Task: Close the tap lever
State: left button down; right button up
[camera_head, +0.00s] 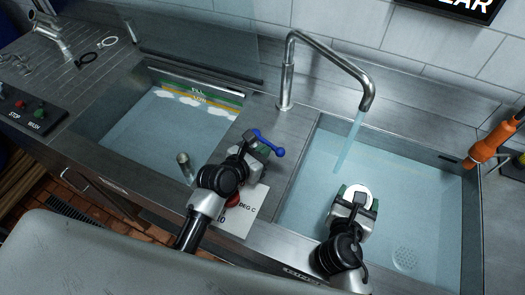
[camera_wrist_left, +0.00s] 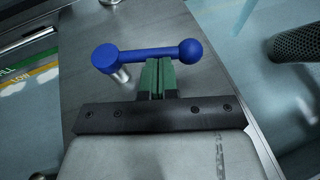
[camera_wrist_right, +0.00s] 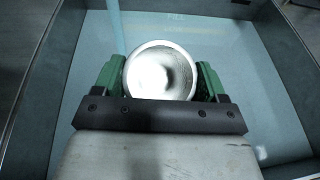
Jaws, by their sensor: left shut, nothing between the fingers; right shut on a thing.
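The blue tap lever (camera_head: 268,143) stands on the steel strip between the two basins. In the left wrist view the lever (camera_wrist_left: 150,54) lies crosswise, its round hub at left and ball end at right. My left gripper (camera_head: 258,152) is shut and empty; its green fingertips (camera_wrist_left: 157,68) are right at the lever's bar, though I cannot tell whether they touch it. A bent steel spout (camera_head: 330,55) pours a stream of water (camera_head: 349,143) into the right basin. My right gripper (camera_head: 354,198) is shut on a round shiny metal vessel (camera_wrist_right: 160,72) over that basin.
The right basin (camera_head: 300,205) and left basin (camera_head: 110,155) both hold water. A short metal post (camera_head: 184,165) rises by the left basin. An orange-handled tool (camera_head: 490,143) is at the right edge. A button panel (camera_head: 30,112) and a steel tap (camera_head: 48,28) are at left.

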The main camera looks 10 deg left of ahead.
jog(key=shift+r, duration=0.15)
pick_arm(q)
jog(key=d+p, duration=0.1)
jog(key=p, duration=0.2)
jog(key=shift+w+r+p, duration=0.35)
jog(key=shift+r+p, duration=0.05)
pick_arm(e)
notch_tip(320, 180, up, 4)
jog(key=shift+f, duration=0.2)
pick_arm(q)
jog(key=shift+w+d+f+p, duration=0.1)
jog(key=shift+w+d+p, duration=0.1)
jog(key=shift+p, duration=0.15)
jog(key=shift+w+d+f, duration=0.15)
jog(key=shift+d+f, duration=0.05)
jog(key=shift+f, duration=0.05)
pick_arm(e)
jog(key=shift+r, duration=0.45)
pick_arm(q)
jog(key=shift+a, duration=0.1)
jog(key=shift+s, duration=0.2)
jog(key=b+v, duration=0.1)
jog(key=v, duration=1)
jog(key=shift+s+a+r, duration=0.15)
jog(key=shift+s+a, duration=0.05)
pick_arm(e)
jog(key=shift+f, duration=0.6)
